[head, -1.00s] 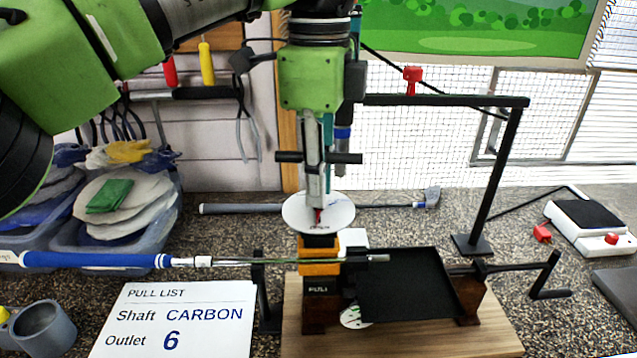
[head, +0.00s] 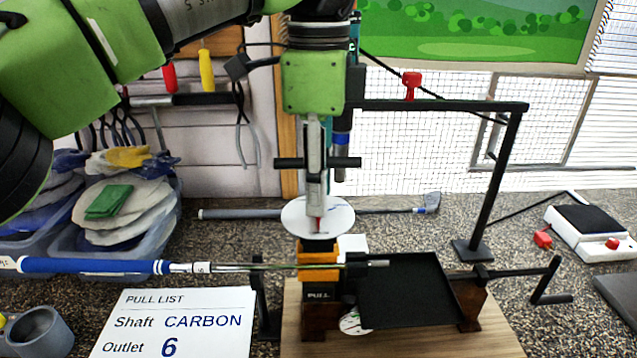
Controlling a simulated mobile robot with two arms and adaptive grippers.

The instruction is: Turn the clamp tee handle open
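The clamp (head: 319,273) has orange and black jaws and stands on a wooden base. A club shaft (head: 225,268) with a blue grip (head: 95,266) lies level through it. Above the clamp is a pale round disc (head: 292,217) with a red pointer. A black crossbar, which looks like the tee handle (head: 288,163), lies level over the disc, its ends sticking out on both sides of my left gripper. My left gripper (head: 315,190) points straight down in front of the bar's middle, seen edge-on. Its finger gap is hidden, so its grip on the bar cannot be told. My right gripper is out of view.
A black tray (head: 405,300) adjoins the clamp on the right, beside a black crank (head: 545,285). A pull list card (head: 180,320) and a grey cup (head: 42,330) are at front left. Bins (head: 120,245) stand at left. A black post (head: 497,185) rises at right.

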